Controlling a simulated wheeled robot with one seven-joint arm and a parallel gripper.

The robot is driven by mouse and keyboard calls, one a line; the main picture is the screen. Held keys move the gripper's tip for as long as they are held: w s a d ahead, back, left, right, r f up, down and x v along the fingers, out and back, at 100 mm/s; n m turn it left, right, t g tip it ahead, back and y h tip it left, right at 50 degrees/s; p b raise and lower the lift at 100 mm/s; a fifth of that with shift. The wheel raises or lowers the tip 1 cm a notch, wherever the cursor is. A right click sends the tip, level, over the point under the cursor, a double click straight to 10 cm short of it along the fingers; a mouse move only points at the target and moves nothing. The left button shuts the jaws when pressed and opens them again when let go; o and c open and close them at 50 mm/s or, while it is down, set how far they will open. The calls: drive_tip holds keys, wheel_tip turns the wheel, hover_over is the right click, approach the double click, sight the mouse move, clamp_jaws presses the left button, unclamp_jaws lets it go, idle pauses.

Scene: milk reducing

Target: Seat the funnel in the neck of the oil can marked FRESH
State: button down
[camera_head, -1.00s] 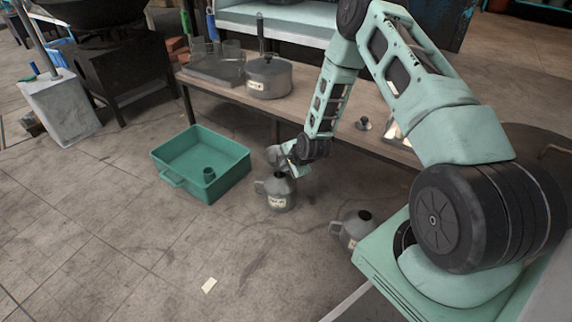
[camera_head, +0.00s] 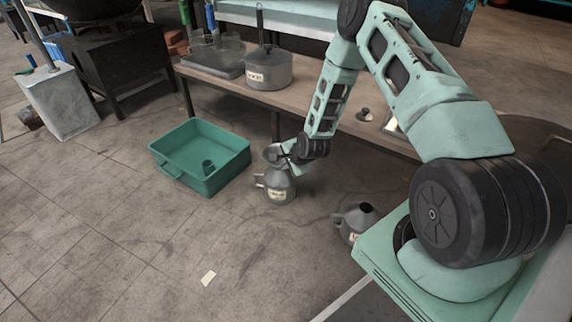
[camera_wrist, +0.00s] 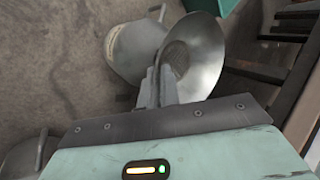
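My gripper (camera_head: 287,150) is shut on a grey metal funnel (camera_head: 272,153) and holds it right above a grey oil can (camera_head: 278,187) on the floor. In the wrist view the fingers (camera_wrist: 158,85) pinch the funnel (camera_wrist: 200,58) at its side, and its wide bowl partly covers the can (camera_wrist: 130,48) behind it. The spout and the can's neck are hidden, so I cannot tell whether the spout is in the neck. A second oil can (camera_head: 352,222) with a dark open mouth stands to the right. Both cans carry pale labels too small to read.
A workbench (camera_head: 300,95) behind carries a lidded pot (camera_head: 267,72) and a glass tray. A pale paper (camera_head: 208,278) lies on the open floor in front.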

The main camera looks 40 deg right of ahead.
drive_tip(key=shift+f, duration=0.5)
drive_tip(key=c, duration=1.6)
unclamp_jaws()
drive_tip(key=shift+o, duration=0.2)
drive_tip(key=p+v, duration=0.8)
drive_tip(key=v, duration=0.9)
drive_tip(key=shift+r, duration=0.15)
